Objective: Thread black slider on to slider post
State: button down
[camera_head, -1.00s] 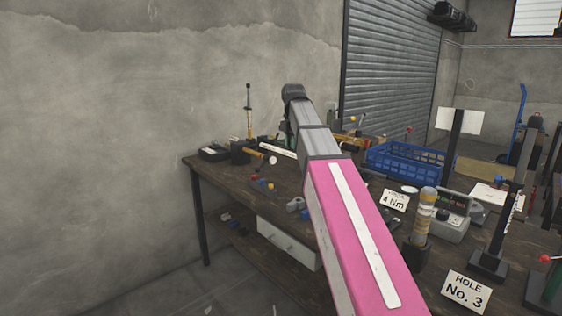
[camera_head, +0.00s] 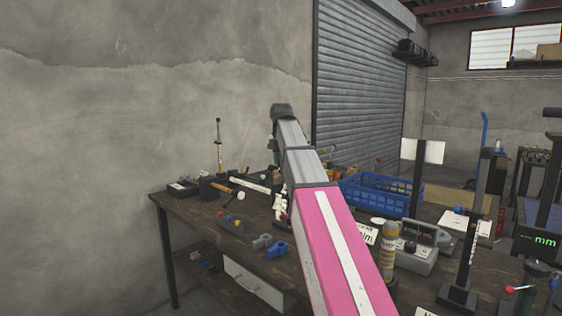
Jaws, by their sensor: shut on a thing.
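My arm reaches from the bottom edge up toward the table's far side, with a pink link nearest and a dark joint at its far end. My gripper is not visible; the arm hides the space beyond that joint. I cannot pick out a black slider. A tall black upright (camera_head: 471,235) stands on a dark base at the right of the table; I cannot tell whether it is the slider post. Another dark post (camera_head: 418,178) with a white card stands behind it. A thin upright rod (camera_head: 219,143) stands at the table's far left.
The wooden table (camera_head: 185,222) holds a blue crate (camera_head: 378,192), a yellow-banded cylinder (camera_head: 389,245), a grey device with a display (camera_head: 416,232), and grey and blue clamp-like parts (camera_head: 277,249). Red-and-blue-knobbed equipment (camera_head: 530,289) stands at right.

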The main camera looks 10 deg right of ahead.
jog(key=shift+f, duration=2.75)
notch_tip(320, 180, down, 12)
jog(key=shift+f, duration=0.15)
dwell(4.6)
